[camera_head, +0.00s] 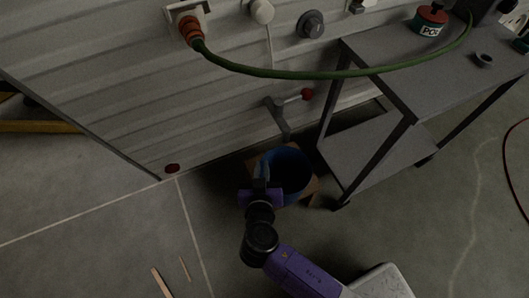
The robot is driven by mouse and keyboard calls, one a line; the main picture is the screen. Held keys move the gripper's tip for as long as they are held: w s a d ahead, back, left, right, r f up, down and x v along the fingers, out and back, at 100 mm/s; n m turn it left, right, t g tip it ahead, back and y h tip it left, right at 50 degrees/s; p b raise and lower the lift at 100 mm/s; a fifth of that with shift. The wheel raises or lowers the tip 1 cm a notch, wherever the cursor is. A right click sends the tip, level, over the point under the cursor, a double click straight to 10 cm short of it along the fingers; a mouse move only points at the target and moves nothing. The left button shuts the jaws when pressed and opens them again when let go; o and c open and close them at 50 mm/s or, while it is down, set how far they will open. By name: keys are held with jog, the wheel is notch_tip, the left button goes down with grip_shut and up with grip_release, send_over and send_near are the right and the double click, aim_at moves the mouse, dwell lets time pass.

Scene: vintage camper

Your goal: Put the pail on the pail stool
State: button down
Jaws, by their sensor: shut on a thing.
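A blue pail (295,176) with a dark inside shows near the middle of the head view, close to the camper wall. My gripper (262,182), at the end of my purple and black arm, is at the pail's near left rim and shut on it. The fingertips are mostly hidden by the gripper's own body. A brown wooden surface, seemingly the pail stool (312,186), shows under and around the pail. The pail looks upright over it. I cannot tell whether the pail touches the stool.
A grey metal two-level table (384,93) stands right of the pail, its leg close by. A green hose (300,74) runs from the wall socket across to the table. A crank with a red knob (290,108) sticks out behind the pail. Floor at the left is mostly clear, with thin sticks (162,283).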

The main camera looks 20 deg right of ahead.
jog(key=b+x, duration=0.2)
jog(key=x, duration=0.7)
jog(key=shift+b, duration=0.4)
jog(key=shift+f, duration=0.1)
jog(key=c, duration=1.5)
grip_release()
